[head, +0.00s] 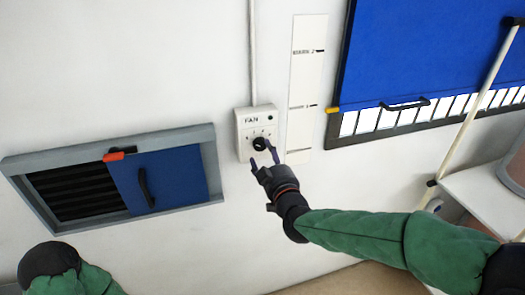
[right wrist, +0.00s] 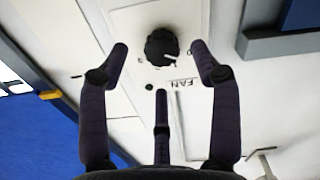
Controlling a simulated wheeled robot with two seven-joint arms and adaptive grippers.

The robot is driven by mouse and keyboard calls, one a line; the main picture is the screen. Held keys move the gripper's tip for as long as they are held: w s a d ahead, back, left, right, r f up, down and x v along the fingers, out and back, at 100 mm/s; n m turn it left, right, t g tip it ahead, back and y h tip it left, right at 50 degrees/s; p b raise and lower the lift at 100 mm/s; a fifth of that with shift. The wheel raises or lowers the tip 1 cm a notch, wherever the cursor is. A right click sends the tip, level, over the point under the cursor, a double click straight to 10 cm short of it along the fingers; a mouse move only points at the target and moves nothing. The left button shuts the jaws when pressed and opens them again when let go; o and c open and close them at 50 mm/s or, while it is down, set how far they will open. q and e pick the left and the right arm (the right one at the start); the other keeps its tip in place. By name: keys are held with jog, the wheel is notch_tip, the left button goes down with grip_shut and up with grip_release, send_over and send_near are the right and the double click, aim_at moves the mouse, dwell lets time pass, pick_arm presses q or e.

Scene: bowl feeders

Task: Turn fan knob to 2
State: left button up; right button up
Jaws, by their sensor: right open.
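The fan control box (head: 245,119), white and labelled FAN, is fixed to the wall in the middle of the head view. Its round black knob (head: 260,143) also shows in the right wrist view (right wrist: 161,44), with a small white mark on it. The numbers around the knob are too small to read. My right gripper (head: 263,160) is open and empty at the lower part of the box. In the right wrist view its fingertips (right wrist: 161,60) spread to either side of the knob, with gaps between. A third finger points at the knob from below. My left gripper is out of view.
A grey-framed vent (head: 111,170) with a blue sliding panel (head: 180,180) lies left of the box. A white strip (head: 305,80) with labels is just right of it. A large blue shutter (head: 425,50) and a white counter (head: 490,205) stand farther right.

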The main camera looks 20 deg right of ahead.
aim_at(262, 148)
jog(key=shift+w+a, duration=0.1)
jog(key=shift+w, duration=2.1)
jog(key=shift+f, duration=0.1)
jog(key=c, duration=1.1)
